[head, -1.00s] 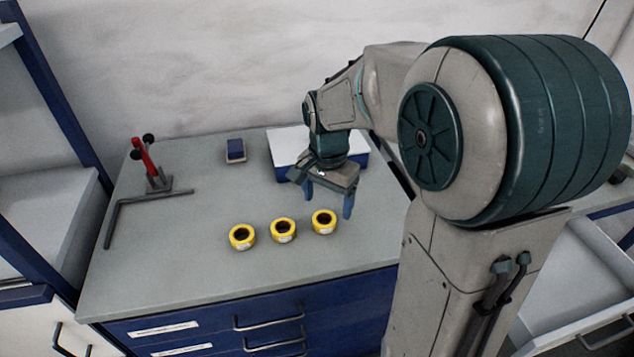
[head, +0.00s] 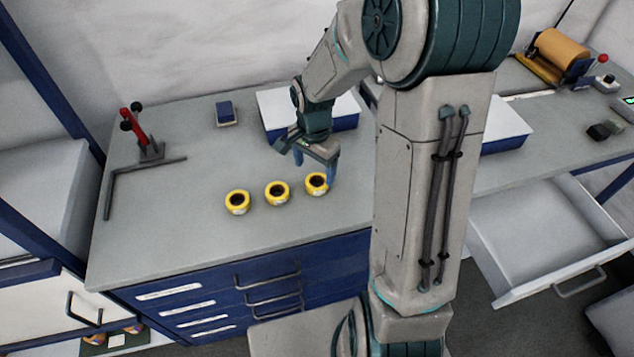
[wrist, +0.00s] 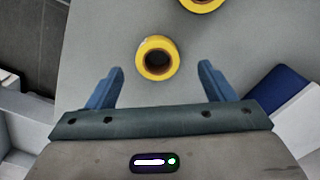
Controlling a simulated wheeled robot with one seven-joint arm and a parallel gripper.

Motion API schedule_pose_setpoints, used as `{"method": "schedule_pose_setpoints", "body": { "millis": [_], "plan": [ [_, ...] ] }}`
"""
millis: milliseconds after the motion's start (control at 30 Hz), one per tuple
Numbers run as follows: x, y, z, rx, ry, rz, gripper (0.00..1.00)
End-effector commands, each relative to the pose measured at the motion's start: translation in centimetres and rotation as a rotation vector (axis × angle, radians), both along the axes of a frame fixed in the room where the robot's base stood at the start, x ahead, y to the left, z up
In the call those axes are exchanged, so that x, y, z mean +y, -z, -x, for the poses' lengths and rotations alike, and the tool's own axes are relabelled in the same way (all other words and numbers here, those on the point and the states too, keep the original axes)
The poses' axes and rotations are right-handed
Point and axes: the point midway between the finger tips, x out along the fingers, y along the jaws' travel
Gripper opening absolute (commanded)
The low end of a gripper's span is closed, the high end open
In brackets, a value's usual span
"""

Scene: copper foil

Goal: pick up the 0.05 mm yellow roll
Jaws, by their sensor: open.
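Three yellow tape rolls stand in a row on the grey worktop: the left roll (head: 237,209), the middle roll (head: 277,201) and the right roll (head: 312,187). Their thickness marks cannot be read, so I cannot tell which is 0.05 mm. My gripper (head: 314,170) is open and empty, pointing down close to the right roll; one finger partly overlaps that roll in the head view. In the wrist view one roll (wrist: 157,74) lies just ahead of the gap between the open fingers of my gripper (wrist: 161,70). Another roll (wrist: 203,3) is cut off at the top edge.
A white-topped blue box (head: 345,113) stands behind my gripper. A small blue block (head: 225,113) and a red-handled stand (head: 135,125) with a dark angled bar are farther back and left. An open drawer (head: 545,235) is at the right.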

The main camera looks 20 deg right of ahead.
Motion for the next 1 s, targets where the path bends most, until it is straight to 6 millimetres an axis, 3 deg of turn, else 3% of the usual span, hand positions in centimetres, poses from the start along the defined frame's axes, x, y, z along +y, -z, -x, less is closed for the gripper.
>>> {"method": "schedule_pose_setpoints", "body": {
  "millis": [300, 633, 667, 800, 833, 1000],
  "plan": [
    [-0.1, 4.1, 0.5, 0.005, 0.0, -0.002, 0.76],
    [-0.1, 4.8, 0.4, 0.001, -0.001, 0.0, 0.76],
    [-0.1, 4.8, 0.4, 0.001, -0.001, 0.0, 0.7],
    [-0.1, 4.8, 0.4, 0.001, -0.001, 0.0, 0.31],
    [-0.1, 4.8, 0.4, 0.001, -0.001, 0.0, 0.27],
    [-0.1, 4.7, 0.4, 0.001, 0.0, 0.0, 0.27]
  ]
}}
